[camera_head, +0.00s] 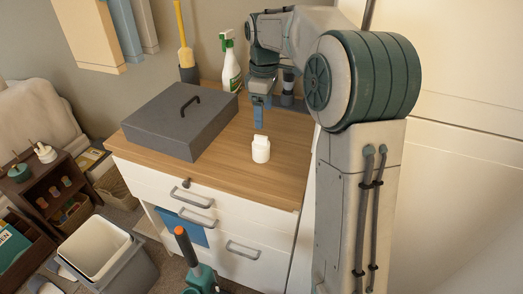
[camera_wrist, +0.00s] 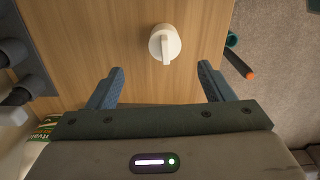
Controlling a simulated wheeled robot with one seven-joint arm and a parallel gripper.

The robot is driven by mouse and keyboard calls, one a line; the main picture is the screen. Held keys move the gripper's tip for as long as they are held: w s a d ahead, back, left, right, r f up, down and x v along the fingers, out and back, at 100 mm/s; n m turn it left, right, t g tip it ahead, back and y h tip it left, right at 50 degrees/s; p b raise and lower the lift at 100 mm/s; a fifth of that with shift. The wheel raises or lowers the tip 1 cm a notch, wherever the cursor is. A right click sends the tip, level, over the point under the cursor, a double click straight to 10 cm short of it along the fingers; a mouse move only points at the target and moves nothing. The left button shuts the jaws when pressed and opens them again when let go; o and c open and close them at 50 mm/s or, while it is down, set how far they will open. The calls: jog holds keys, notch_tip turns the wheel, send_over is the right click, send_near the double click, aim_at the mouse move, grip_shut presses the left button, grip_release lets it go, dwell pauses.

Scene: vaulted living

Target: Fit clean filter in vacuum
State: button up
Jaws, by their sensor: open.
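A small white cylinder with a raised tab on top, seemingly the filter (camera_head: 261,150), stands upright on the wooden cabinet top. It also shows in the wrist view (camera_wrist: 164,45), beyond the fingertips and roughly centred between them. My gripper (camera_head: 259,118) is above the cabinet top, just behind the white piece and apart from it. Its two blue fingers (camera_wrist: 161,82) are spread with nothing between them. A teal device with an orange-tipped dark handle, possibly the vacuum (camera_head: 201,277), stands on the floor before the cabinet, cut off by the picture's lower edge. No filter opening can be made out.
A grey lidded box (camera_head: 180,120) fills the left of the wooden top (camera_head: 231,169). A spray bottle (camera_head: 230,66) and a yellow-handled brush (camera_head: 184,45) stand behind it. A bin (camera_head: 105,258) and a dark shelf unit (camera_head: 45,190) are at left. The wood around the white piece is clear.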

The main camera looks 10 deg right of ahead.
aim_at(261, 136)
notch_tip(261, 136, down, 6)
jog(key=shift+f, duration=0.15)
jog(key=f, duration=0.3)
jog(key=a+f, duration=0.1)
jog(key=shift+s+f, duration=0.15)
jog(key=shift+s, duration=0.1)
jog(key=shift+d+f, duration=0.1)
jog(key=shift+f, duration=0.4)
jog(key=c, duration=1.1)
